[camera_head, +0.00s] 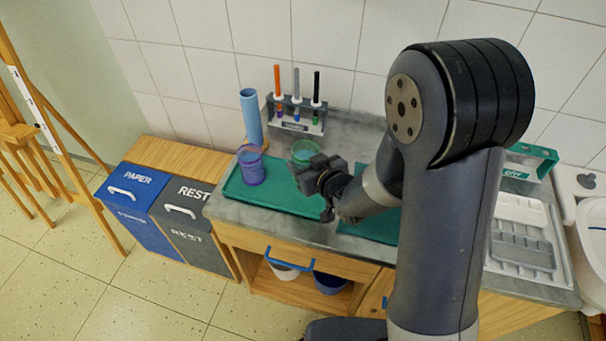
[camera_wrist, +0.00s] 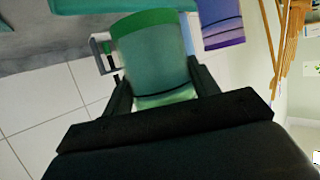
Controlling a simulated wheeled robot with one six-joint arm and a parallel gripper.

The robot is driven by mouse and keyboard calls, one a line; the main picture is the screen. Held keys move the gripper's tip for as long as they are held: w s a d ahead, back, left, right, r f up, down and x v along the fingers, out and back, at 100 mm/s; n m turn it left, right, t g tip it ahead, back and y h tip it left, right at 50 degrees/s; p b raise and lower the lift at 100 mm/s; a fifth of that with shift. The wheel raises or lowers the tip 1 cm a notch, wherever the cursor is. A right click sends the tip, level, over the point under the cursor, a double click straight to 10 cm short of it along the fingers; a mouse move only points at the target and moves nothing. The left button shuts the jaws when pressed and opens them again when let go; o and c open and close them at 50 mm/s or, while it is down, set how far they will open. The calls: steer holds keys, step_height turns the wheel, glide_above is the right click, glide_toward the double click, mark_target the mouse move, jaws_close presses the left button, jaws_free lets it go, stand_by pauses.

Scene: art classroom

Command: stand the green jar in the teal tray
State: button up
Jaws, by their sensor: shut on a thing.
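The green jar (camera_head: 303,151) is between the fingers of my gripper (camera_head: 312,168), which is shut on it. In the wrist view the same green jar (camera_wrist: 155,55) fills the space between the dark fingers. The teal tray (camera_head: 285,201) lies on the grey counter, and the jar shows near its back edge in the head view. I cannot tell whether the jar touches the tray or hangs above it. My gripper hides part of the jar and tray. A purple jar (camera_head: 251,170) stands at the tray's left end and shows in the wrist view too (camera_wrist: 221,24).
A tall blue cylinder (camera_head: 251,117) stands behind the purple jar. A rack (camera_head: 300,124) with several markers is at the back wall. Another teal surface (camera_head: 375,228) is partly hidden by my arm. A white tray (camera_head: 523,238) lies at the right, near a sink.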

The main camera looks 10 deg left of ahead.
steer(key=shift+f, duration=2.6)
steer(key=shift+f, duration=0.15)
steer(key=o, duration=1)
steer(key=b+v, duration=0.1)
steer(key=v, duration=1.1)
